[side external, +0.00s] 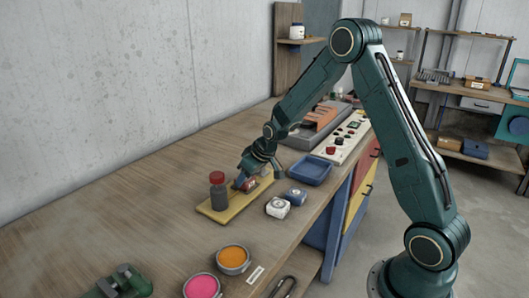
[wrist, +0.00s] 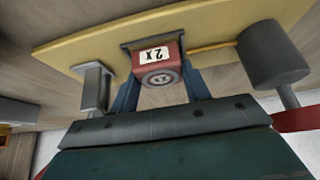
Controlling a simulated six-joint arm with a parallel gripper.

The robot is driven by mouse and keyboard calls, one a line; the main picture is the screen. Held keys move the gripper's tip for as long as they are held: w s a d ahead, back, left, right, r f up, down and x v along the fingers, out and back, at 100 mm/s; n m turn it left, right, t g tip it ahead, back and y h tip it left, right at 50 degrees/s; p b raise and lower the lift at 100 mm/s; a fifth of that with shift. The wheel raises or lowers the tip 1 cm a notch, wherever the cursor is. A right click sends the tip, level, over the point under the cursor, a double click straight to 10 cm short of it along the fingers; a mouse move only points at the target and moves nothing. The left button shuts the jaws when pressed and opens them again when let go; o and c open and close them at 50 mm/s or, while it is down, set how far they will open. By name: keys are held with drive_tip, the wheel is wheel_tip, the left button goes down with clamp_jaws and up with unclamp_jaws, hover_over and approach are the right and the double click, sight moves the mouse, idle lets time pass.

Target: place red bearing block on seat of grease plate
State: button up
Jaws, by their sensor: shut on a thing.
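In the side view the red block (side external: 251,184) shows small and partly hidden under my gripper (side external: 245,182), low over the yellow grease plate (side external: 214,211). The plate (wrist: 75,48) also spans the top of the wrist view. I cannot tell whether the block touches the plate. The seat cannot be made out clearly.
A grey bracket (wrist: 95,88) is left of my fingers. A white block (side external: 278,207), a blue block (side external: 296,197) and a blue tray (side external: 310,171) are to the right. Orange (side external: 233,258) and pink (side external: 202,287) bowls are in front.

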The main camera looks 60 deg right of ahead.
drive_tip(key=shift+f, duration=0.1)
drive_tip(key=o, duration=1.3)
drive_tip(key=shift+v, duration=6.15)
drive_tip(key=shift+w, duration=0.1)
